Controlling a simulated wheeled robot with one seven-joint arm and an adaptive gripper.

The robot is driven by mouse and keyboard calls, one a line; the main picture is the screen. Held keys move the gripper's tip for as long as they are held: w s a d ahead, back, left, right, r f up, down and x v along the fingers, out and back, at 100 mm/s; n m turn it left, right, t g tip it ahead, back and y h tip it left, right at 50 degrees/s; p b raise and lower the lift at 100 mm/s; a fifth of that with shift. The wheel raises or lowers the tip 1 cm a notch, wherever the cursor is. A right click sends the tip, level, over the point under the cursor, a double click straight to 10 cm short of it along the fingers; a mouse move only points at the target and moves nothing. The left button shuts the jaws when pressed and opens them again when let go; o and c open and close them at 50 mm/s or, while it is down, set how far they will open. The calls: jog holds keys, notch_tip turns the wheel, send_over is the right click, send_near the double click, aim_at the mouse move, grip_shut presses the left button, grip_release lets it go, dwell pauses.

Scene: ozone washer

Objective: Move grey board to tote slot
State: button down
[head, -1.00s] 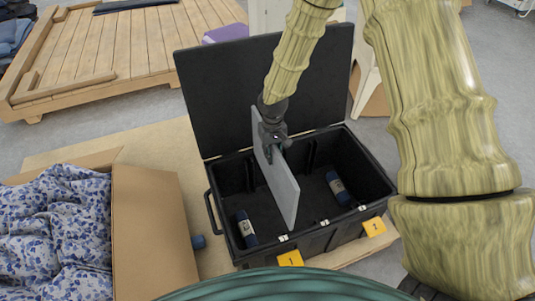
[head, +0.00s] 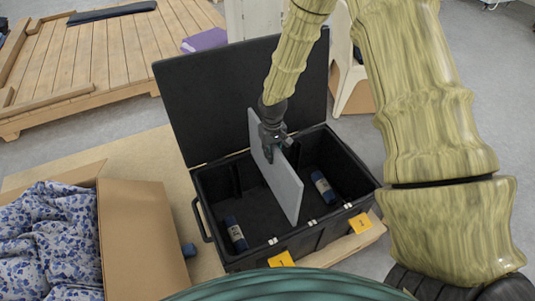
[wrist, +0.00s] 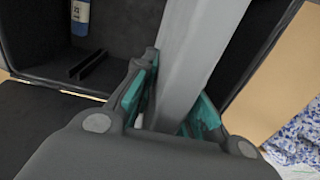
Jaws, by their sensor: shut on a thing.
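My gripper (head: 274,146) is shut on the flat grey board (head: 284,183) near its upper part. In the wrist view the board (wrist: 196,62) runs between the teal finger pads. Dark paired ribs forming a slot (wrist: 87,66) show on a tote wall there.
Two blue rolls with pale labels lie in the tote, one left (head: 236,233) and one right (head: 323,187). The tote's lid (head: 235,95) stands open behind. Yellow tags (head: 281,259) mark the front. A cardboard box (head: 145,240) of patterned cloth stands left; a wooden pallet (head: 110,55) lies behind.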

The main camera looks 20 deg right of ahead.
jog(key=d+p, duration=0.1)
jog(key=d, duration=0.6)
jog(key=shift+w+p, duration=0.15)
jog(key=shift+p, duration=0.25)
jog(key=shift+r, duration=0.1)
dwell(0.6)
jog(key=shift+f, duration=0.2)
dwell(0.4)
jog(key=shift+f+b, duration=0.65)
jog(key=shift+f, duration=1.55)
jog(key=shift+f+b, duration=0.5)
jog(key=shift+f, duration=1)
